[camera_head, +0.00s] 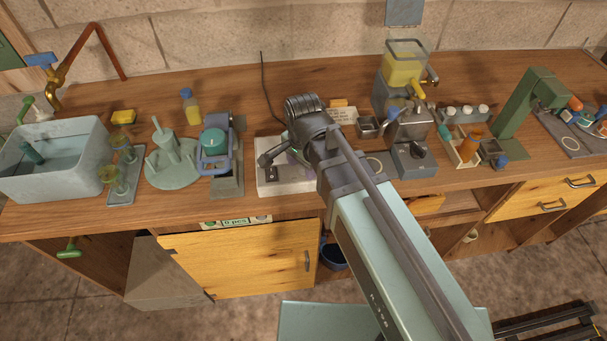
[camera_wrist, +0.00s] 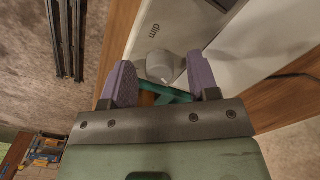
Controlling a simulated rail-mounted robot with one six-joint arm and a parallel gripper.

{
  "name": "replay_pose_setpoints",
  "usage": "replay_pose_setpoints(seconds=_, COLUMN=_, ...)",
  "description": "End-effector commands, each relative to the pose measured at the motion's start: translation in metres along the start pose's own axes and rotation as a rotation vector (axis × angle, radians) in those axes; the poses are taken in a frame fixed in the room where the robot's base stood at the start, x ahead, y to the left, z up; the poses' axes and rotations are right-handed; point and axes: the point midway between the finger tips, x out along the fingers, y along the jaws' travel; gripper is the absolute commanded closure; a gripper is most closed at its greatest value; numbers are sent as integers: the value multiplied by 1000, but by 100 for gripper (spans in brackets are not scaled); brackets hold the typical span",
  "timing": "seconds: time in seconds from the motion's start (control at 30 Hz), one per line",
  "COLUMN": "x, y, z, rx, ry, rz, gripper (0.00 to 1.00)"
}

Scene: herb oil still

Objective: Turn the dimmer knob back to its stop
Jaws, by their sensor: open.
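The dimmer knob (camera_wrist: 160,66) is a small grey knob on the edge of a white unit (camera_wrist: 262,47), beside the printed word "dim" in the wrist view. My gripper (camera_wrist: 162,82) is open, with one purple finger on each side of the knob and gaps between fingers and knob. I cannot tell whether the fingertips reach down to the knob's height. In the head view the white unit (camera_head: 268,188) stands near the counter's front edge, partly covered by my arm. The knob is hidden there, and only a bit of my gripper (camera_head: 296,157) shows.
Left of the unit are a blue-grey press (camera_head: 216,150), a pale green stand (camera_head: 172,172) and a sink (camera_head: 52,165). Right are a grey device (camera_head: 413,158) and a small rack (camera_head: 465,150). A dark cable (camera_head: 264,85) runs behind. A teal part (camera_wrist: 178,97) shows below the knob.

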Motion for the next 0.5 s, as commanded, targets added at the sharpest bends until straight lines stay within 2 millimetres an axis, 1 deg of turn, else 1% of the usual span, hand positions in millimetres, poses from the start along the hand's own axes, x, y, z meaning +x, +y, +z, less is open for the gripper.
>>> replay_pose_setpoints(seconds=0.2, x=-1, y=0, z=0, rx=0, ry=0, rz=0, gripper=45)
replay_pose_setpoints(seconds=0.47, x=-1, y=0, z=0, rx=0, ry=0, rz=0, gripper=85)
replay_pose_setpoints(seconds=0.5, x=-1, y=0, z=0, rx=0, ry=0, rz=0, gripper=91)
